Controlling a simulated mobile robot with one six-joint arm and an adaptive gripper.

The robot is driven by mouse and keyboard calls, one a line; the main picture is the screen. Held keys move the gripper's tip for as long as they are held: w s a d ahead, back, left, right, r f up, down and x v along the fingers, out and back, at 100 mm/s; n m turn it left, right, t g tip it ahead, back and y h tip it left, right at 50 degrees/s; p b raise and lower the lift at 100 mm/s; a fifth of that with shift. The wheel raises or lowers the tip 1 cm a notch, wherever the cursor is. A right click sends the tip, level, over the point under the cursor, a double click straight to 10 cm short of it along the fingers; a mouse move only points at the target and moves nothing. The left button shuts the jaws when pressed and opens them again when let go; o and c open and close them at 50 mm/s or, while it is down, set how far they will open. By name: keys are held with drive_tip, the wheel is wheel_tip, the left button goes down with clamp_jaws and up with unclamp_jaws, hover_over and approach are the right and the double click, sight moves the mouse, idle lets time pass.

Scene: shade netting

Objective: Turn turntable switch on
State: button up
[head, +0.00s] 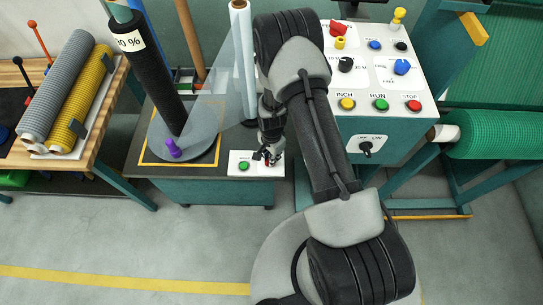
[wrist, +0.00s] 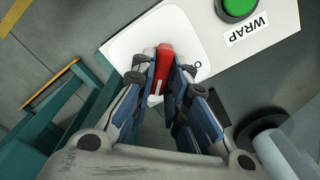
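The turntable switch, a red handle (wrist: 163,62), stands on a white panel (wrist: 124,40) that also carries a green button (wrist: 238,8) labelled WRAP. In the head view the panel (head: 235,168) lies at the front right corner of the teal turntable cabinet. My gripper (wrist: 164,74) is at the switch, with one finger on each side of the red handle. The fingers look closed against it. In the head view my gripper (head: 268,155) hides most of the switch. Its lettering is mostly hidden; only an O shows.
The turntable (head: 200,143) with a dark roll (head: 155,80) and purple knob (head: 173,148) is left of my gripper. A control box (head: 360,122) with several buttons and an ON switch (head: 366,148) stands to the right. A bench (head: 108,140) with rolls is far left.

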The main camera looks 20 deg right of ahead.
drive_tip(key=o, duration=0.4)
drive_tip(key=shift+r, duration=0.1)
wheel_tip(320, 180, up, 12)
idle(0.5)
idle(0.4)
